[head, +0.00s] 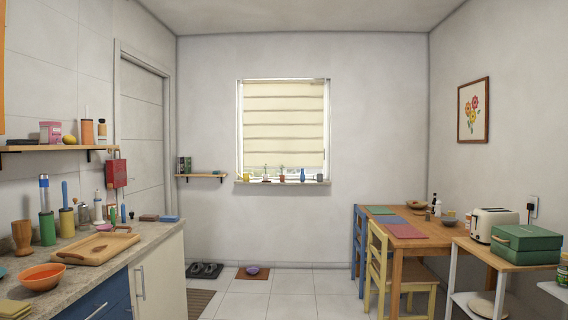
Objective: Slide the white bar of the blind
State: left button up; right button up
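A cream blind (284,125) hangs in the window on the far wall, in horizontal folds. It covers nearly the whole window, and a thin strip of glass shows below it. A white bar (284,81) runs along the top of the blind. I cannot tell whether this is the bar the task names or part of the white window frame (240,130). Neither of my grippers is in the head view.
Small pots and vases stand on the window sill (282,183). The counter (95,260) runs along the left. A table (405,236), a yellow chair (378,270) and a side shelf (520,258) stand on the right. Tiled floor (290,300) lies open between them.

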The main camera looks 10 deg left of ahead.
aim_at(251, 159)
jog(key=u, duration=0.25)
jog(key=i+u, duration=0.25)
jog(key=i, duration=5.3)
jog(key=l, duration=0.05)
